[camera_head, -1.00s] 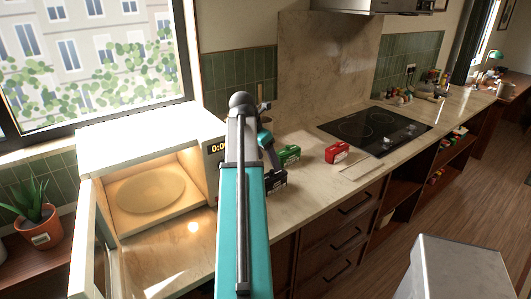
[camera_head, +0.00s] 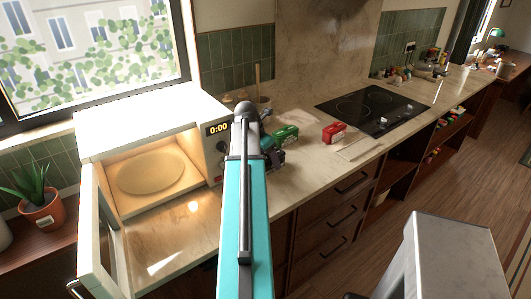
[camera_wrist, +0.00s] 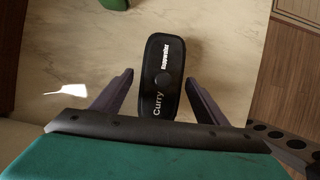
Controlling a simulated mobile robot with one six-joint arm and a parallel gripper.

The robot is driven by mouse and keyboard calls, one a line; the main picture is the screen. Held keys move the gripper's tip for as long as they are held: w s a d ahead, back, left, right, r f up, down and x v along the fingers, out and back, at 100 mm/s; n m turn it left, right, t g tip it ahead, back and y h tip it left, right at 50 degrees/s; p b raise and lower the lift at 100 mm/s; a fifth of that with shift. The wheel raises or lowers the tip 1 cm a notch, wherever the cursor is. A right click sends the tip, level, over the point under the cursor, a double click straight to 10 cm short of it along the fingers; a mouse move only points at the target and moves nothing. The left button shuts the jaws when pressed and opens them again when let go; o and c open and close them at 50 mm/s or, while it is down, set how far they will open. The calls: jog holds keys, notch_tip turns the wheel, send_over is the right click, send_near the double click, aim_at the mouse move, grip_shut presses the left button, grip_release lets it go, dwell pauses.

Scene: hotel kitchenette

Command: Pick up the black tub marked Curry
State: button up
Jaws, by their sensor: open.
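The black tub marked Curry (camera_wrist: 163,62) lies on the pale marble counter in the wrist view, its lid lettering facing up. My gripper (camera_wrist: 158,80) is open above it, with one finger on each side of the tub and visible gaps between. The tub's near end reaches down between the fingers. In the head view my gripper (camera_head: 274,155) is low over the counter, partly behind my arm, and I cannot clearly separate the tub from it there.
A green tub (camera_head: 286,134) stands just behind my gripper, and a red tub (camera_head: 334,132) is to the right, before the black hob (camera_head: 372,108). An open microwave (camera_head: 152,130) is to the left. The counter's front edge (camera_head: 330,171) is close to the gripper.

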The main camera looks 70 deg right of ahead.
jog(key=shift+x, duration=1.2)
jog(key=c, duration=1.4)
jog(key=shift+o, duration=0.2)
jog(key=shift+a, duration=0.15)
